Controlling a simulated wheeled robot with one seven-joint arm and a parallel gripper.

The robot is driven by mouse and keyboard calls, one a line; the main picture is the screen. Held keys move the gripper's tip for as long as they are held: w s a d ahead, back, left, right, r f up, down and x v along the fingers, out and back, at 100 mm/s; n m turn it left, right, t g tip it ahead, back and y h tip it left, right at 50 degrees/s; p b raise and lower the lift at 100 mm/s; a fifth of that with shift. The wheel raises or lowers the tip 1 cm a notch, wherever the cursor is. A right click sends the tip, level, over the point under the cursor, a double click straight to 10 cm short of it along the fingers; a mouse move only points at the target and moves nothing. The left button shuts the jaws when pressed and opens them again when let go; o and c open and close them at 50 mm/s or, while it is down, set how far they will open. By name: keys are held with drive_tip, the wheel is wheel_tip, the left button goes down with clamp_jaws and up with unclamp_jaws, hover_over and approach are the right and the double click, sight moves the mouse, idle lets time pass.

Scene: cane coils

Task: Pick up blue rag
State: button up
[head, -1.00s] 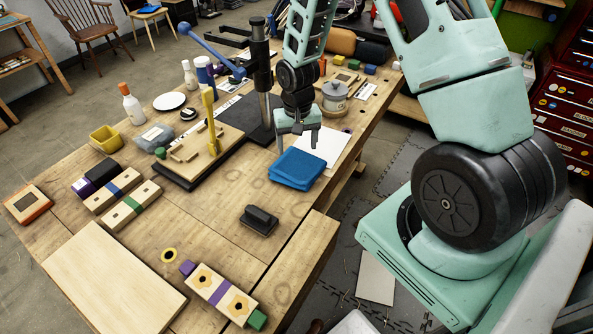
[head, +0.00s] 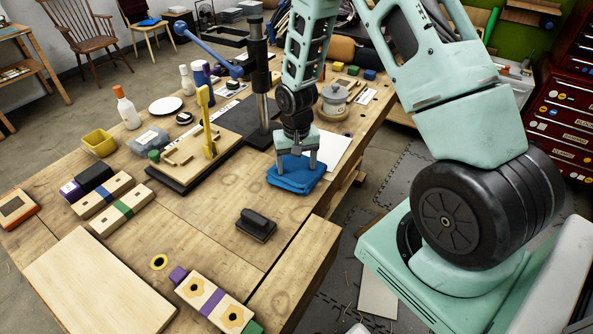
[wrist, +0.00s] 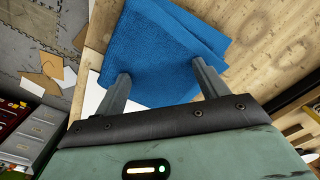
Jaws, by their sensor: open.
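The blue rag (head: 291,179) lies folded on the wooden workbench, near its right edge. In the wrist view the blue rag (wrist: 160,52) fills the upper middle, with its weave and layered edges showing. My gripper (head: 296,166) is open and points down right over the rag. In the wrist view its two fingers (wrist: 160,85) stand apart, with blue cloth between and beyond them. I cannot tell whether the fingertips touch the cloth.
A white sheet (head: 334,148) lies behind the rag. A black stamp-like block (head: 257,224) sits in front of it. The drill-press stand (head: 262,90) and a board with a yellow lever (head: 207,140) stand to the left. A lidded grey pot (head: 333,98) stands behind.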

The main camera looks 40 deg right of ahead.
drive_tip(key=shift+f, duration=0.1)
drive_tip(key=shift+c, duration=0.4)
clamp_jaws()
wheel_tip(320, 180, up, 12)
drive_tip(key=p, duration=0.9)
wheel_tip(320, 180, up, 9)
drive_tip(key=p, duration=0.6)
